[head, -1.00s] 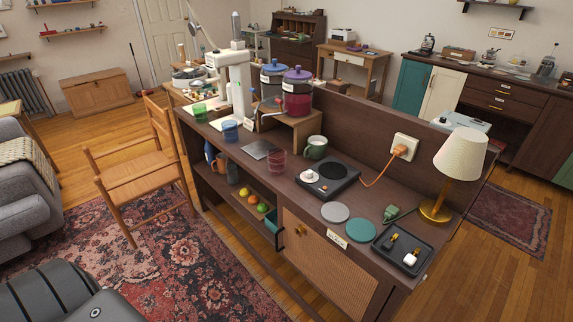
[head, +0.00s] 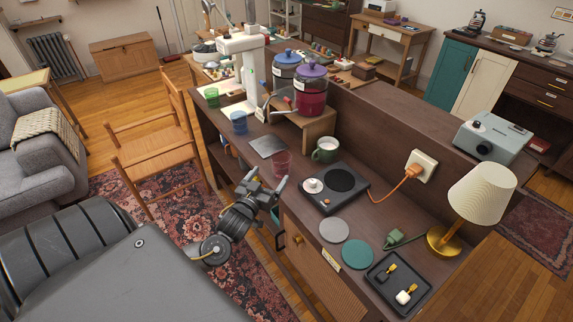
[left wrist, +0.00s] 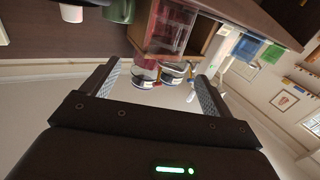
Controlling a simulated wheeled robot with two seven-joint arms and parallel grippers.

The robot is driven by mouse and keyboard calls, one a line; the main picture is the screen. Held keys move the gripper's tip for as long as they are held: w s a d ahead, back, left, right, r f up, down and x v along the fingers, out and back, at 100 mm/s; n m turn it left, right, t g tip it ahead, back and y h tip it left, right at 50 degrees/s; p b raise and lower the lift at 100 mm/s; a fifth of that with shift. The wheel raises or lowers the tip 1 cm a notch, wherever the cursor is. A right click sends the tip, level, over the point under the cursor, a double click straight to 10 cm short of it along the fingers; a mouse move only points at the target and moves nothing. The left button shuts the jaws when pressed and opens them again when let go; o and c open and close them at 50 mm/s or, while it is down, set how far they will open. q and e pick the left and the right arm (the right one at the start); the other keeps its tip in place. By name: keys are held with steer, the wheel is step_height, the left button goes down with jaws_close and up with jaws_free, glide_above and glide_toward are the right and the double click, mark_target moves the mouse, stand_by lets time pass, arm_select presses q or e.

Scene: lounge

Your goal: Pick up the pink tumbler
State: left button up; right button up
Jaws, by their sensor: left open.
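The pink tumbler (head: 281,164) is a see-through cup standing upright near the front edge of the dark wooden counter. In the left wrist view the pink tumbler (left wrist: 176,28) shows beyond the fingers, roughly in line with the gap between them. My left gripper (head: 266,181) is open and empty, just in front of the tumbler at the counter's front edge, apart from it as far as I can tell. Its two fingers (left wrist: 158,74) stand wide apart in the left wrist view. My right gripper is in neither view.
A green mug (head: 325,150) and a hot plate (head: 334,188) stand right of the tumbler. A grey flat plate (head: 268,146), blue tumbler (head: 239,122) and green tumbler (head: 212,97) are to the left. Lidded jars (head: 311,92) stand on a wooden riser behind. A lamp (head: 480,195) is at right.

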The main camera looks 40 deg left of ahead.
mark_target(277, 165)
arm_select(q)
steer(key=p+x, duration=0.1)
steer(key=x, duration=0.3)
steer(key=shift+w+a+r, duration=0.1)
steer(key=shift+w+a, duration=0.05)
steer(key=shift+w, duration=0.45)
steer(key=shift+w+a, duration=0.1)
steer(key=shift+a, duration=0.05)
steer(key=p+x, duration=0.1)
steer(key=x, duration=0.1)
steer(key=p+x, duration=0.1)
steer(key=x, duration=0.1)
steer(key=shift+w+a+f, duration=0.2)
steer(key=shift+w, duration=0.15)
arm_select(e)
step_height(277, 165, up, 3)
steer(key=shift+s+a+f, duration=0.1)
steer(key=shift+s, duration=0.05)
arm_select(q)
steer(key=shift+c, duration=0.5)
steer(key=c, duration=1.5)
